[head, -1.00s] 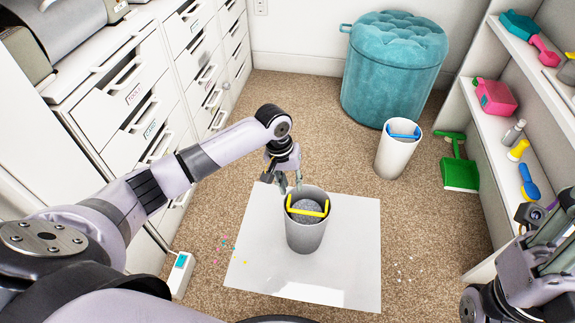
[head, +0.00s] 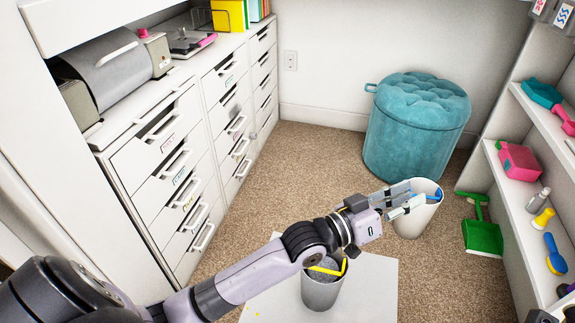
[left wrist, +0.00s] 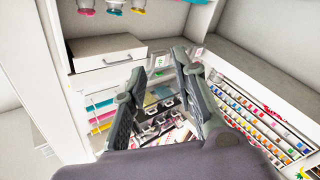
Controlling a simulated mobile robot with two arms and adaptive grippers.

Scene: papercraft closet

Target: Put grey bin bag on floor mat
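The grey bin (head: 322,294) stands upright on the white floor mat (head: 375,290). The grey bag (head: 318,271) is inside it, with a yellow handle (head: 330,269) across the top. My left forearm passes in front of the bin and hides part of its top. My left gripper (head: 405,200) is in front of the white bin's rim, well to the right of the grey bin. In the left wrist view its fingers (left wrist: 160,68) are apart with nothing between them. Only a dark piece of my right arm shows at the lower right edge.
The white bin (head: 412,220), with a blue handle, stands on the carpet near a teal pouf (head: 417,127). White drawers (head: 160,180) line the left. Carpet between drawers and pouf is clear.

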